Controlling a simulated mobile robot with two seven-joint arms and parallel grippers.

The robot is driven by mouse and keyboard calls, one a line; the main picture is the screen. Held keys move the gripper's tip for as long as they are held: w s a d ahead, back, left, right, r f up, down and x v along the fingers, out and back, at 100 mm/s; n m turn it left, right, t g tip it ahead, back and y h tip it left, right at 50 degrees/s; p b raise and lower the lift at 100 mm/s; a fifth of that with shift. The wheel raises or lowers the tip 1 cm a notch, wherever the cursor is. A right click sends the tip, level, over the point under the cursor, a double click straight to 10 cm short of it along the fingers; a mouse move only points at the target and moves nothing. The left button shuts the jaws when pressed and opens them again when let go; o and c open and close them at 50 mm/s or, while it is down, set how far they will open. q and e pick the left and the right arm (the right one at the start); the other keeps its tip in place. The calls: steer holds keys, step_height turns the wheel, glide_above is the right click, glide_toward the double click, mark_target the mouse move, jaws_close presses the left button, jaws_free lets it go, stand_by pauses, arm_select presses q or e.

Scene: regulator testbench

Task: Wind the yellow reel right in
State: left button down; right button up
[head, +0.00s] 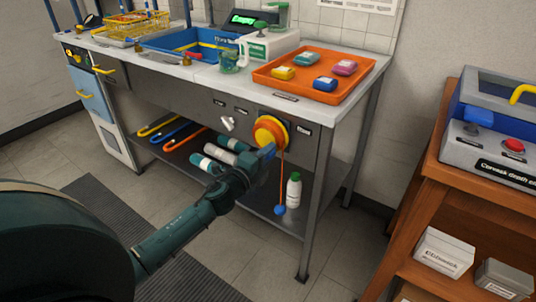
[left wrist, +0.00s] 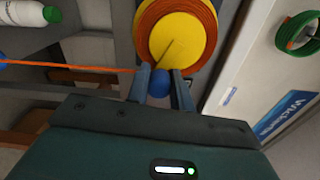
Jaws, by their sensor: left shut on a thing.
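The yellow reel (head: 270,130) with an orange rim is mounted on the front panel of the bench, and its yellow face shows in the left wrist view (left wrist: 180,38). My left gripper (head: 268,151) is at the lower edge of the reel. In the left wrist view its fingers (left wrist: 161,84) are shut on the reel's blue knob (left wrist: 160,82). An orange cord (head: 282,175) hangs from the reel, with a blue ball (head: 280,210) at its low end, near the lower shelf. My right gripper is out of view.
A white bottle (head: 294,190) stands on the lower shelf beside the cord. A white knob (head: 228,123) is on the panel left of the reel. An orange tray (head: 262,76) with several small packs is on the bench top. A wooden cabinet (head: 425,185) stands at right.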

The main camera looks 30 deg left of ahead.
arm_select(q)
steer(key=shift+f+m, duration=0.2)
steer(key=shift+m, duration=0.4)
steer(key=c, duration=1.2)
jaws_free()
steer(key=shift+a, duration=0.1)
steer(key=shift+c, duration=0.2)
steer(key=shift+s, duration=0.1)
steer(key=s+a, duration=0.1)
steer(key=s, duration=1.2)
